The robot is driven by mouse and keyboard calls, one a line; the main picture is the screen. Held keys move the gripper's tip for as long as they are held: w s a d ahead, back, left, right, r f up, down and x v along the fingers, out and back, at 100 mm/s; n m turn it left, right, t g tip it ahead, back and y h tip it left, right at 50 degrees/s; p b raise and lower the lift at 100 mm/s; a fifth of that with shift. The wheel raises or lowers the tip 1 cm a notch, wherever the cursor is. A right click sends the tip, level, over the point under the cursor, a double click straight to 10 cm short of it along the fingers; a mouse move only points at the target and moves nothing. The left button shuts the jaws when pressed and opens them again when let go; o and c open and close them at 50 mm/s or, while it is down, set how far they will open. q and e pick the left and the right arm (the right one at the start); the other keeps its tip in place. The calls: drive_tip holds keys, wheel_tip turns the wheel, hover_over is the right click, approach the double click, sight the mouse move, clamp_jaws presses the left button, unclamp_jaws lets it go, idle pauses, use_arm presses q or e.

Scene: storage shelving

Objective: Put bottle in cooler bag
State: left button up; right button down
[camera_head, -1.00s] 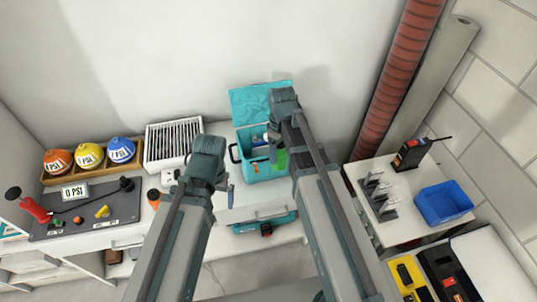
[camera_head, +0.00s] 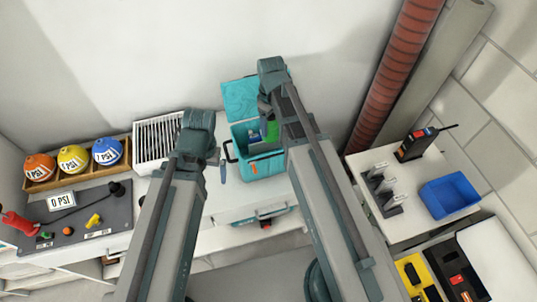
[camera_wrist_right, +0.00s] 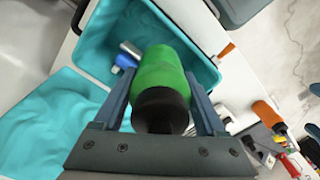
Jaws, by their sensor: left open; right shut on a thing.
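The turquoise cooler bag (camera_head: 264,168) stands open on the white counter, its lid (camera_head: 240,98) tipped back toward the wall. My right gripper (camera_head: 267,112) is over the bag, shut on a green bottle (camera_head: 271,132) with a black end. In the right wrist view the bottle (camera_wrist_right: 164,78) lies between my right gripper's fingers, over the bag's opening; I cannot tell if it touches the bag. A blue and white item (camera_wrist_right: 126,60) lies inside the bag. My left gripper (camera_head: 219,166) is open, left of the bag, partly hidden by its own wrist.
A white vented box (camera_head: 158,138) and a wooden rack of colored round gauges (camera_head: 73,160) stand to the left. A dark panel (camera_head: 85,212) lies in front of them. To the right are a blue bin (camera_head: 449,194) and a radio (camera_head: 415,146) on another surface.

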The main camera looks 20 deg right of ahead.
sight(270, 134)
use_arm(q)
wheel_tip(270, 134, down, 18)
drive_tip(key=b, duration=1.6)
drive_tip(key=shift+r+b, duration=0.25)
drive_tip(key=shift+b, duration=0.15)
use_arm(e)
wheel_tip(270, 134, down, 18)
drive_tip(key=shift+r, duration=0.25)
use_arm(q)
drive_tip(key=shift+f, duration=0.1)
use_arm(e)
drive_tip(key=shift+f, duration=0.15)
unclamp_jaws()
use_arm(q)
wheel_tip(270, 134, up, 12)
drive_tip(key=p, duration=1.2)
drive_tip(key=shift+r, duration=0.2)
use_arm(e)
wheel_tip(270, 134, up, 12)
drive_tip(key=shift+r, duration=0.2)
use_arm(q)
drive_tip(key=shift+f, duration=0.15)
use_arm(e)
drive_tip(key=shift+f, duration=0.1)
use_arm(q)
wheel_tip(270, 134, down, 12)
drive_tip(key=b, duration=1.2)
use_arm(e)
wheel_tip(270, 134, down, 12)
drive_tip(key=shift+f, duration=0.1)
